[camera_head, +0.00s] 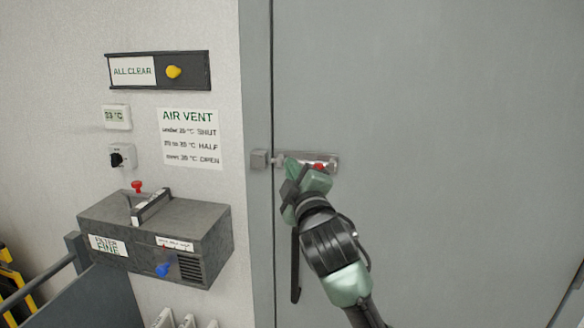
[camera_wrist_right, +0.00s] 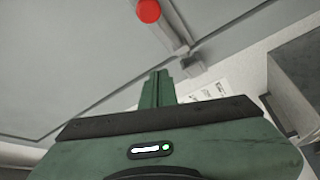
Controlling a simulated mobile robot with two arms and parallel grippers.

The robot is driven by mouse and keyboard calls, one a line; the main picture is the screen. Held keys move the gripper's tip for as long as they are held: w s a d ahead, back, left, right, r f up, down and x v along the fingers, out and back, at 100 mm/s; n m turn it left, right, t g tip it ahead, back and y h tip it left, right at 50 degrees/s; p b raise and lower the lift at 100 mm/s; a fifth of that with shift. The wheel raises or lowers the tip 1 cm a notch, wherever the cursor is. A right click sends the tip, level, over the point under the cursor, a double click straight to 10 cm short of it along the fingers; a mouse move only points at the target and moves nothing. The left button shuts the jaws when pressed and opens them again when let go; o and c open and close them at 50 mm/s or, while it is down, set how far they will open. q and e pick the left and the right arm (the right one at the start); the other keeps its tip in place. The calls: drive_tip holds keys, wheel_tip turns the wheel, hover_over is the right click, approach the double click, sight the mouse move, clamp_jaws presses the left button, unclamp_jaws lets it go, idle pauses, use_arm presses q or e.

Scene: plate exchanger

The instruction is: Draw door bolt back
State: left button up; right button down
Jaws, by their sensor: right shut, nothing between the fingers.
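The door bolt (camera_head: 330,158) is a metal bar on a plate on the grey door (camera_head: 430,120), with a red knob (camera_head: 319,167). Its bar reaches left across the door edge towards the keeper block (camera_head: 259,159) on the frame. My right gripper (camera_head: 290,163) is in front of the bolt, just left of the red knob, shut and empty, and hides part of the bar. In the right wrist view the red knob (camera_wrist_right: 148,11) shows at the top, apart from my shut fingers (camera_wrist_right: 158,80). Whether the bar tip sits inside the keeper I cannot tell. My left gripper is not in view.
Left of the door, the wall carries an ALL CLEAR slider panel (camera_head: 157,70), a temperature display (camera_head: 116,116), a dark rotary switch (camera_head: 121,156) and an AIR VENT sign (camera_head: 189,138). A grey filter box (camera_head: 155,235) juts out below them. The door face to the right is clear.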

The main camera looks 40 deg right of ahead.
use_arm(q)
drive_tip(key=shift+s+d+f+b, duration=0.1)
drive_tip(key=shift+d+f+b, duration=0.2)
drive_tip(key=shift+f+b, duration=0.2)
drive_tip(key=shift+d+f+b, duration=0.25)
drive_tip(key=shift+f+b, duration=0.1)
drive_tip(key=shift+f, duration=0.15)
use_arm(e)
drive_tip(key=s+f, duration=0.1)
drive_tip(key=s, duration=0.5)
drive_tip(key=shift+s+a+f, duration=0.3)
drive_tip(key=shift+s+a, duration=0.05)
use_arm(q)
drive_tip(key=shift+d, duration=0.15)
use_arm(e)
drive_tip(key=shift+a, duration=0.1)
